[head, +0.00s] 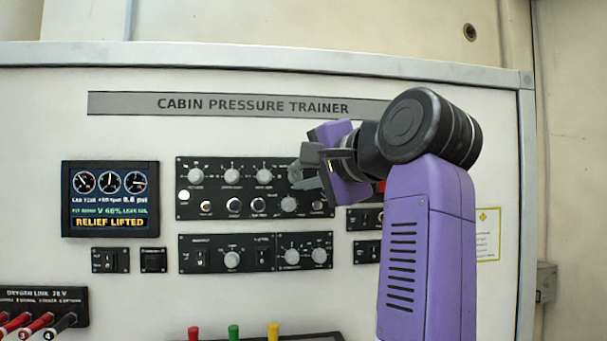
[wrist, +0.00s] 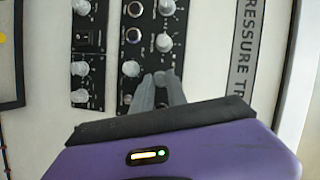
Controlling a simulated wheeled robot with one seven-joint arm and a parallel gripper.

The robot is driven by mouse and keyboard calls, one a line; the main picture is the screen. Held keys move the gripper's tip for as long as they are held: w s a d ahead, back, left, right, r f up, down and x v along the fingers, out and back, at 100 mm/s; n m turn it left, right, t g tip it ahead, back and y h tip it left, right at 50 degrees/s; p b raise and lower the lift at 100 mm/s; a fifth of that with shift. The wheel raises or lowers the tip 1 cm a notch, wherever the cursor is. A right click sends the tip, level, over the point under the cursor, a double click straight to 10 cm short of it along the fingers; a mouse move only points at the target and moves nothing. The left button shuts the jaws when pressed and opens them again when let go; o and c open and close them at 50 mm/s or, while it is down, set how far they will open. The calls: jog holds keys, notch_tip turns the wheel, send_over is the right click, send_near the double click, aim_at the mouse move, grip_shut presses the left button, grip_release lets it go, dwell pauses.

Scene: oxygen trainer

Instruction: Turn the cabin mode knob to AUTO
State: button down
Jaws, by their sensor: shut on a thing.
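My gripper (head: 297,176) is at the upper right of the upper black control panel (head: 216,212). It is shut on a knob at the right end of that panel's top row. The fingers cover most of this knob, so I cannot see its pointer. Its label is too small to read, so the pictures do not confirm it as the cabin mode knob. In the wrist view my gripper (wrist: 160,80) has both fingertips against the panel face, in line with two other top-row knobs. A larger lower knob (head: 289,203) sits just below the fingers and also shows in the wrist view (wrist: 131,68).
Other top-row knobs (head: 264,175) stand to the left. A second panel (head: 212,265) with knobs and switches is below. A display (head: 110,199) reading "RELIEF LIFTED" is at the left. Red, green and yellow-topped parts (head: 233,331) stand at the bottom. My arm hides the panel's right side.

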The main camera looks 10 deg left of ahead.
jog(key=shift+a+f, duration=0.1)
jog(key=c, duration=1.3)
grip_release()
jog(key=b+v, duration=0.3)
jog(key=v, duration=0.4)
jog(key=shift+s+d, duration=0.25)
jog(key=shift+s, duration=0.05)
